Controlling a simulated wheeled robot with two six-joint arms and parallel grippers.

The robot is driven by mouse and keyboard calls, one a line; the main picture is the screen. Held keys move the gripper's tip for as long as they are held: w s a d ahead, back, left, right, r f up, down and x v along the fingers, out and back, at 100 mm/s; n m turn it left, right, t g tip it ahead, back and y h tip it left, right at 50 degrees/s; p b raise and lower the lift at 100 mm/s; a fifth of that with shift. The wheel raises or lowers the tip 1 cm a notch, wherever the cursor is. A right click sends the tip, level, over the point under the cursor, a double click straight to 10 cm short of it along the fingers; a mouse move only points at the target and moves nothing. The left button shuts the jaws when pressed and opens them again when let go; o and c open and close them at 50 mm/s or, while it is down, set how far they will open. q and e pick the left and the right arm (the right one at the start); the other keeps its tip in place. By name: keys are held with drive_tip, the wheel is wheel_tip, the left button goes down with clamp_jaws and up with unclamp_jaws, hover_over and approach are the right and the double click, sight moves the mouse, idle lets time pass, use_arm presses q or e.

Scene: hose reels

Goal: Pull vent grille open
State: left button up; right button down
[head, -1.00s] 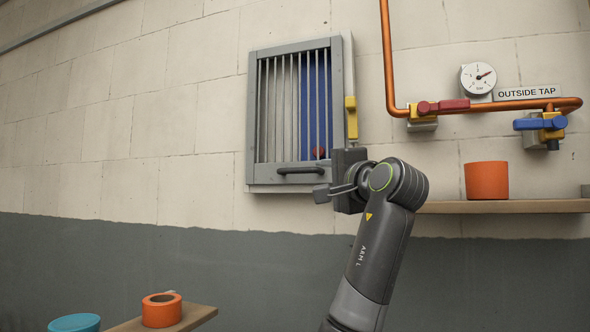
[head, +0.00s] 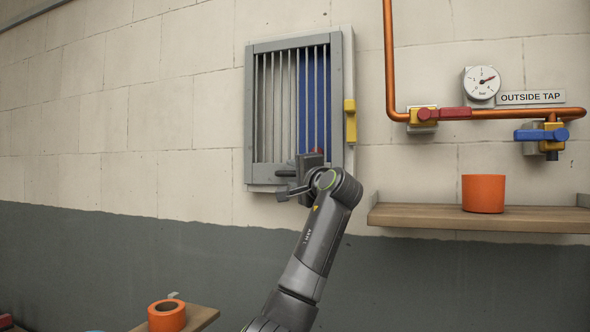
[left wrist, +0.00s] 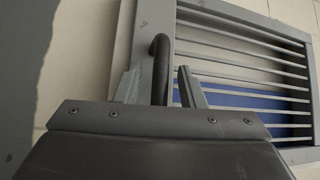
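The vent grille (head: 251,120) is a grey barred frame on the wall and looks shut. Its dark bar handle (head: 284,171) sits on the lower rail, partly hidden by my left gripper (head: 289,189). In the left wrist view the grille (left wrist: 225,22) runs up to the right. The handle (left wrist: 160,62) shows between the two fingertips of my left gripper (left wrist: 160,84). The fingers are apart, with a gap on each side of the handle. My right gripper is not in view.
A yellow catch (head: 350,121) is on the grille's right side. A wooden shelf (head: 420,216) at right holds an orange pot (head: 484,194). Copper pipework (head: 389,60) with valves runs above it. An orange ring (head: 167,316) sits at lower left.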

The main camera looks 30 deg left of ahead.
use_arm(q)
drive_tip(key=shift+c, duration=0.4)
clamp_jaws()
